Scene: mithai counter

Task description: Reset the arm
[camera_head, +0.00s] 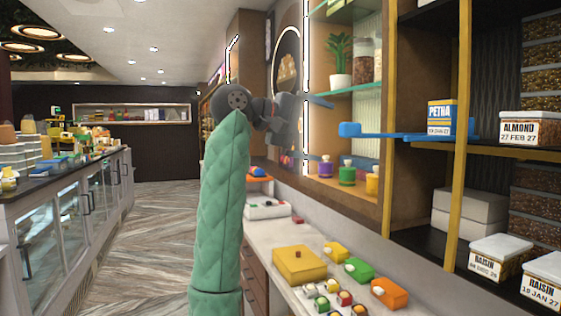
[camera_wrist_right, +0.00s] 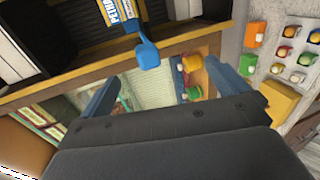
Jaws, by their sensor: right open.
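My right arm, in a green quilted sleeve, rises through the middle of the head view. Its dark grey right gripper (camera_head: 312,118) is raised in front of the wall shelves and points right. In the right wrist view the two blue-grey fingers of the right gripper (camera_wrist_right: 168,86) stand wide apart with nothing between them. A blue flat-handled piece (camera_head: 375,132) sticks out from the shelf beside the PETHA box (camera_head: 441,117), apart from the fingers. The blue piece also shows beyond the fingers in the wrist view (camera_wrist_right: 148,56). My left gripper is not in view.
The counter below holds a yellow box (camera_head: 299,265), a green box (camera_head: 359,270) and an orange box (camera_head: 389,293). Shelves at right hold an ALMOND box (camera_head: 530,128) and RAISIN boxes (camera_head: 501,256). A glass display case (camera_head: 85,195) stands left. The aisle floor (camera_head: 150,225) is clear.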

